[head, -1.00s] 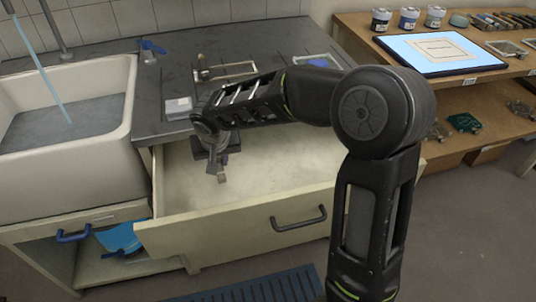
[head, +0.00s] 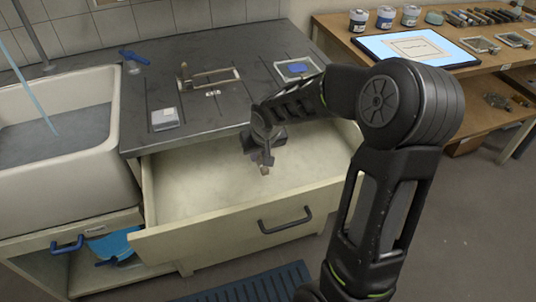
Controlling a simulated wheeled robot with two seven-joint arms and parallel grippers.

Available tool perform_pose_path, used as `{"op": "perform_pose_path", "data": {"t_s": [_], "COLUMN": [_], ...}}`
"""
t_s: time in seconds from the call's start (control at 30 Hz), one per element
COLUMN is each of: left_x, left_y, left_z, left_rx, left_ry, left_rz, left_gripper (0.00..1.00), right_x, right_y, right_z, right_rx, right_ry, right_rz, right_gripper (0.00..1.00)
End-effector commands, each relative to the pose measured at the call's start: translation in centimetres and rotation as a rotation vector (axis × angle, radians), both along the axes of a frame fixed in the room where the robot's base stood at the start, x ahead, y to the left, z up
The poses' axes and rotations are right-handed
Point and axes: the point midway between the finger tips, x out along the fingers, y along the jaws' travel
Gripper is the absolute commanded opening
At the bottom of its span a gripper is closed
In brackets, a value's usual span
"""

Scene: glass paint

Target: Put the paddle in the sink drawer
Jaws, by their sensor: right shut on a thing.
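The sink drawer (head: 190,230) is pulled out under the grey counter, and its pale floor looks bare. My right gripper (head: 263,160) is over the drawer opening, pointing down. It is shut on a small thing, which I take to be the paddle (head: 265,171). My left gripper is not in view.
The white sink (head: 60,170) with running water is at the left. The counter (head: 215,115) behind the drawer holds a white box (head: 165,119), a frame (head: 212,78) and a blue-handled tool (head: 134,57). A wooden shelf (head: 345,32) with jars and a lit panel (head: 415,48) stands at the right.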

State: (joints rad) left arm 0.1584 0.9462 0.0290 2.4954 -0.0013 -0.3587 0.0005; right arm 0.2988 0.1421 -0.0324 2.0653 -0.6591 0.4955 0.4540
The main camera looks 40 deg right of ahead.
Motion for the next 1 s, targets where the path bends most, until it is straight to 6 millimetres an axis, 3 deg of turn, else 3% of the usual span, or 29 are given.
{"op": "perform_pose_path", "data": {"t_s": [0.1,0.2,0.53,0.8,1.0], "left_x": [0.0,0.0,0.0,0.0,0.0], "left_y": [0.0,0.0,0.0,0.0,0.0], "left_z": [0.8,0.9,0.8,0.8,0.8], "left_rx": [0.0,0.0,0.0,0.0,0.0], "left_ry": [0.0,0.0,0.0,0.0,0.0], "left_rz": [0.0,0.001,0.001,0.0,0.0], "left_gripper": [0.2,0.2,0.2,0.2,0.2], "right_x": [-0.7,-0.8,-0.9,-0.9,-0.8], "right_y": [-1.9,-2.5,-2.5,-2.5,-2.5], "right_z": [0.2,0.1,-0.2,-3.4,-3.5], "right_rx": [0.001,0.001,0.001,0.001,0.001], "right_ry": [0.001,0.0,0.001,0.003,0.0], "right_rz": [-0.003,0.0,0.001,0.0,0.001], "right_gripper": [0.0,0.0,0.0,0.0,0.0]}}
